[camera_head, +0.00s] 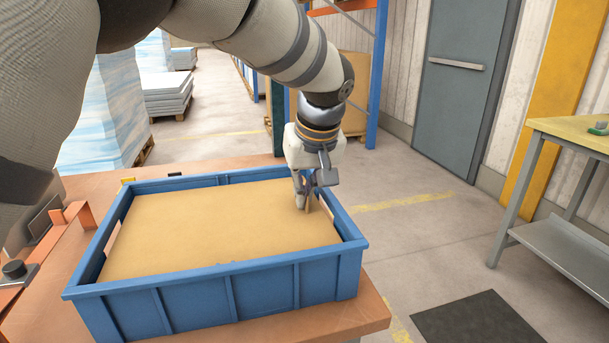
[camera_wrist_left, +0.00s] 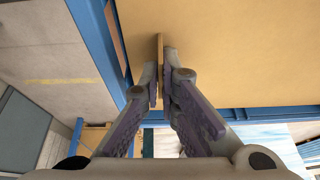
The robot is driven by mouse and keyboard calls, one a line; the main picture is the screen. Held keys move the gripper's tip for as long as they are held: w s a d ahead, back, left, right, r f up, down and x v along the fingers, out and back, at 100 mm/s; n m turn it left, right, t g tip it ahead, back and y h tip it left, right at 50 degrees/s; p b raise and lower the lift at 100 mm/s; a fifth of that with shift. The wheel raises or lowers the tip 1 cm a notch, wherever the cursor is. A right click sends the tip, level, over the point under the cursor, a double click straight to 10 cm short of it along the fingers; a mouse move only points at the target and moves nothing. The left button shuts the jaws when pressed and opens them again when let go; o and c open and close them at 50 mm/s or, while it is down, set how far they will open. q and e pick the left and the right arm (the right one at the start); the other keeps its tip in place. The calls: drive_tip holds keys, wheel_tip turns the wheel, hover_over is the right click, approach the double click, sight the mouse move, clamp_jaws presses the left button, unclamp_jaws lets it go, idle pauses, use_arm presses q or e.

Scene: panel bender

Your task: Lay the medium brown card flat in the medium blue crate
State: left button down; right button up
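The medium brown card (camera_head: 220,225) lies broad and flat inside the medium blue crate (camera_head: 265,292), a little below its rim. The card also fills the upper right of the left wrist view (camera_wrist_left: 235,55). My left gripper (camera_head: 306,203) points down at the right end of the crate, just inside the wall. In the left wrist view its fingertips (camera_wrist_left: 160,75) are close together on a thin upright brown strip that seems to be part of the card. The card's underside and the crate's floor are hidden. My right gripper is not in view.
The crate stands on a brown tabletop (camera_head: 345,318). A workbench (camera_head: 570,135) with a lower shelf stands at the right, and a dark mat (camera_head: 478,322) lies on the floor. Stacked pale sheets (camera_head: 165,93) stand at the back left.

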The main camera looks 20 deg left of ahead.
sight(305, 214)
use_arm(q)
drive_tip(key=shift+f, duration=2.85)
drive_tip(key=c, duration=1.7)
unclamp_jaws()
